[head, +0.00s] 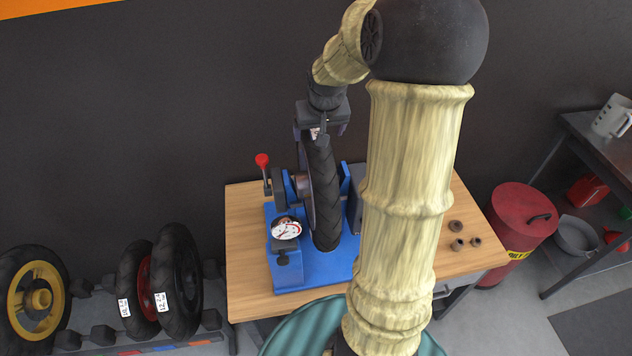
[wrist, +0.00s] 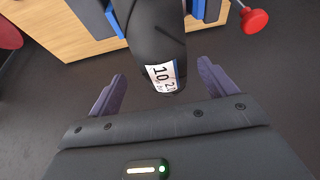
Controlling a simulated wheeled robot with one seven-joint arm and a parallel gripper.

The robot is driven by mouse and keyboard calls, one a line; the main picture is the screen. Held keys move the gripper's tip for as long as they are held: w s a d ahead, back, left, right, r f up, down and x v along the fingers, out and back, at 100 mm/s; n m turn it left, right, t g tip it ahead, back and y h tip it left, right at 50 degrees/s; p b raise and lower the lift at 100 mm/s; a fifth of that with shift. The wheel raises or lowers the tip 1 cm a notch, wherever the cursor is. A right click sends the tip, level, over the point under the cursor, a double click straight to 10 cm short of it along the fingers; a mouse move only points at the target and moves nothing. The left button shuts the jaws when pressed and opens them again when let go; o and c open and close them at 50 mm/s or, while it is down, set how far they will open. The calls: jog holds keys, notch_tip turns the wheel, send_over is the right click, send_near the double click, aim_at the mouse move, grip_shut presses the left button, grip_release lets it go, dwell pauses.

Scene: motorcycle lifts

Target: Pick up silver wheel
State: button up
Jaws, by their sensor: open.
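A wheel with a black tyre (head: 327,205) stands upright on the blue wheel stand (head: 318,270) on the wooden workbench. Its rim shows only as a thin greyish edge, so I cannot clearly tell that it is silver. My gripper (head: 320,133) is above the top of this tyre, pointing down, with its jaws open. In the wrist view the tyre (wrist: 155,35) reaches between the two purple-grey fingers, with a white size label on its tread. A gap shows on each side of the tyre.
A red-knobbed lever (head: 263,163) and a dial gauge (head: 286,229) are on the stand's left. Small dark cylinders (head: 457,244) lie on the bench's right. A red drum (head: 518,222) stands right of the bench. Other wheels, including a yellow-rimmed one (head: 34,298), stand on a rack at left.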

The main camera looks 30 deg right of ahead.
jog(key=shift+f, duration=0.25)
jog(key=shift+w, duration=0.1)
jog(key=shift+p+x, duration=0.65)
jog(key=shift+x, duration=1.95)
jog(key=shift+a, duration=0.15)
jog(key=c, duration=1.7)
jog(key=shift+w+r, duration=0.2)
grip_shut()
